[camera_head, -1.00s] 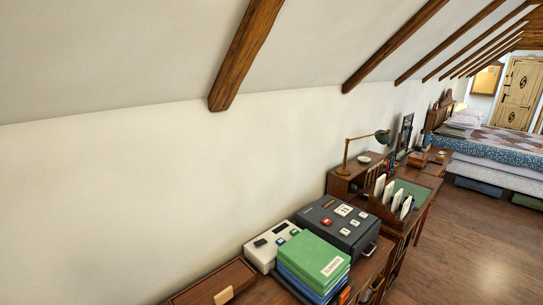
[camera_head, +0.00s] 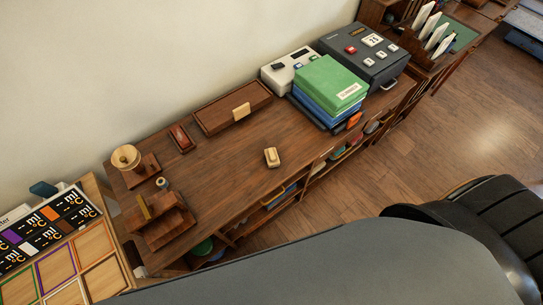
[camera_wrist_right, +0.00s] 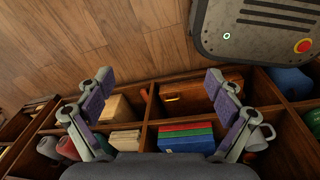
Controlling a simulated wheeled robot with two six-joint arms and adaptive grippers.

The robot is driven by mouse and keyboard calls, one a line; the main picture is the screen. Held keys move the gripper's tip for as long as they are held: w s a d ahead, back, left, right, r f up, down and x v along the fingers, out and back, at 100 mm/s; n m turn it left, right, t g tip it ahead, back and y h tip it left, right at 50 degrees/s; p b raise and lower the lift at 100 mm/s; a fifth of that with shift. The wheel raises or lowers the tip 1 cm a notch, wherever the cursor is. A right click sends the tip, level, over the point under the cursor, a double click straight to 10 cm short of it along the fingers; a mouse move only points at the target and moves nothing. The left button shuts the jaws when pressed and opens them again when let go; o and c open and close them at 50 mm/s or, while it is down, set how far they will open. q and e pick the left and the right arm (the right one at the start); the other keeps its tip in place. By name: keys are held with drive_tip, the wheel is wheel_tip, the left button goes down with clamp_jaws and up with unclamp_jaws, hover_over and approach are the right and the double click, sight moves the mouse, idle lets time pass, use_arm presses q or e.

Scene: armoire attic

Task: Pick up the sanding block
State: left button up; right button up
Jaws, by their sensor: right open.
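A small pale wooden block (camera_head: 272,157), which looks like the sanding block, lies alone on the dark wooden worktop (camera_head: 225,165) in the head view, near its front edge. My right gripper (camera_wrist_right: 160,88) shows only in the right wrist view. Its two fingers are wide apart with nothing between them. It is over the front of open shelves, and the block is not in that view. My left gripper is in neither view.
A wooden tray (camera_head: 220,116) lies behind the block; green and blue box files (camera_head: 330,86) stand right of it. A wooden stand (camera_head: 163,222) and a round wooden piece (camera_head: 126,157) are at left. Shelves hold books (camera_wrist_right: 186,135) and a mug (camera_wrist_right: 262,137). Worktop around the block is clear.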

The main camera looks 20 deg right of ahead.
sight(271, 154)
drive_tip(key=shift+o, duration=0.2)
drive_tip(key=shift+d, duration=0.1)
